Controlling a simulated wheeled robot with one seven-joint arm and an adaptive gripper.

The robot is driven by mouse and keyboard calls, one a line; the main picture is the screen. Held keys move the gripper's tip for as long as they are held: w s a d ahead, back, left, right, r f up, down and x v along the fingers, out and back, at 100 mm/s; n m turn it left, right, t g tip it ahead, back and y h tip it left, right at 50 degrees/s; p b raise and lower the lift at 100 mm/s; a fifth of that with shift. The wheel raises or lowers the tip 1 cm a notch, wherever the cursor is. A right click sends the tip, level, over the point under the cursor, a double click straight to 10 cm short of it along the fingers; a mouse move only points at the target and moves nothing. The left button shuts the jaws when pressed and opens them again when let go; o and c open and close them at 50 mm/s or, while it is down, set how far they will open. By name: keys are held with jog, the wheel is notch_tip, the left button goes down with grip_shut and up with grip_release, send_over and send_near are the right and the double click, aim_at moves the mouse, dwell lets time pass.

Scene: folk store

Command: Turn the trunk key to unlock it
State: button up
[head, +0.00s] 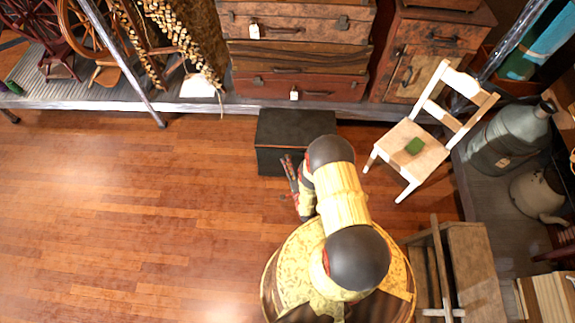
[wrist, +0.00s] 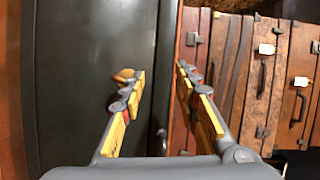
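The trunk (head: 296,125) is a dark, closed box on the wooden floor, in front of the low platform in the head view. It fills much of the left half of the wrist view (wrist: 85,60). A small tan-orange piece (wrist: 123,74) shows beside my left finger, partly hidden; I cannot tell whether it is the key. My gripper (wrist: 161,70) is open, its two fingers apart with nothing seen between them. In the head view my gripper (head: 290,170) is by the trunk's near side, and my arm hides part of that area.
Stacked brown suitcases (head: 295,50) stand on the platform behind the trunk. A wooden stand (head: 470,265) is at lower right. The floor to the left (head: 120,210) is clear.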

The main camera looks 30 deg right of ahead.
jog(key=shift+w+d+r, duration=0.2)
jog(key=shift+w+r, duration=0.15)
jog(key=shift+r, duration=0.1)
jog(key=s+a+r+p, duration=0.2)
jog(key=s+a+p, duration=0.1)
jog(key=s, duration=0.5)
jog(key=shift+a+r+p, duration=0.2)
jog(key=shift+a+p, duration=0.1)
jog(key=shift+a, duration=0.25)
dwell(0.4)
